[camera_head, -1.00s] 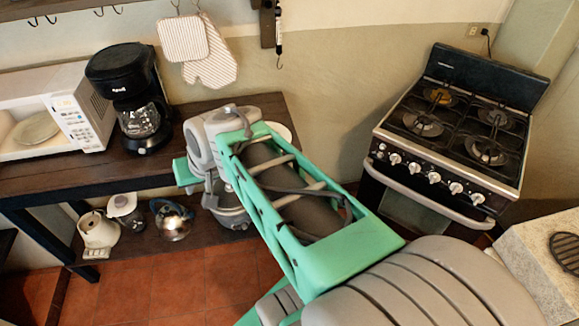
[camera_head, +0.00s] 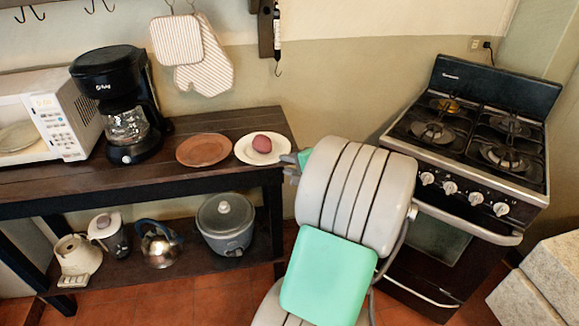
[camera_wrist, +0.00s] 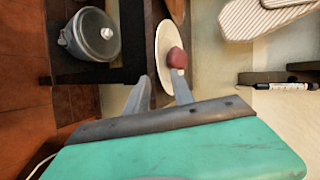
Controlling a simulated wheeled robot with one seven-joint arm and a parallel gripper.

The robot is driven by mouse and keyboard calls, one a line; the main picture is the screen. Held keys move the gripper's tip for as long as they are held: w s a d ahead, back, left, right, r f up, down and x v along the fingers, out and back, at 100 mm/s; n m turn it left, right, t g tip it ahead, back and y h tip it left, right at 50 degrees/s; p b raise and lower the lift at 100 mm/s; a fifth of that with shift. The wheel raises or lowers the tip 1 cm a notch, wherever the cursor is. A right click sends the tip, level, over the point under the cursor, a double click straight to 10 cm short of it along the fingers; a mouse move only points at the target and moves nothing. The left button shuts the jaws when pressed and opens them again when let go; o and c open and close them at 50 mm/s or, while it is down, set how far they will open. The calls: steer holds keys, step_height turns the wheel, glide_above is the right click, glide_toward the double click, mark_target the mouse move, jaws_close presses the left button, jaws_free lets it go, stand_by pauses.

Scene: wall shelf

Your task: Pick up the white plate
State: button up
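The white plate (camera_head: 246,150) lies on the right end of the dark wooden shelf top, with a dark red round item (camera_head: 262,144) resting on it. In the wrist view the white plate (camera_wrist: 164,36) appears edge-tilted, with the red item (camera_wrist: 177,58) on its right part. My gripper (camera_wrist: 162,78) is open and empty, its two fingers spread at the plate's near rim. I cannot tell whether they touch it. In the head view my gripper (camera_head: 287,161) shows only partly at the plate's right side; my arm hides the rest.
A brown plate (camera_head: 203,151) lies just left of the white plate. A coffee maker (camera_head: 119,105) and microwave (camera_head: 55,115) stand farther left. A stove (camera_head: 470,140) is to the right. A rice cooker (camera_head: 225,222) and a kettle (camera_head: 160,245) are on the lower shelf.

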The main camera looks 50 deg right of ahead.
steer(key=x, duration=0.7)
steer(key=shift+w, duration=0.15)
steer(key=shift+c, duration=0.3)
jaws_close()
stand_by(0.9)
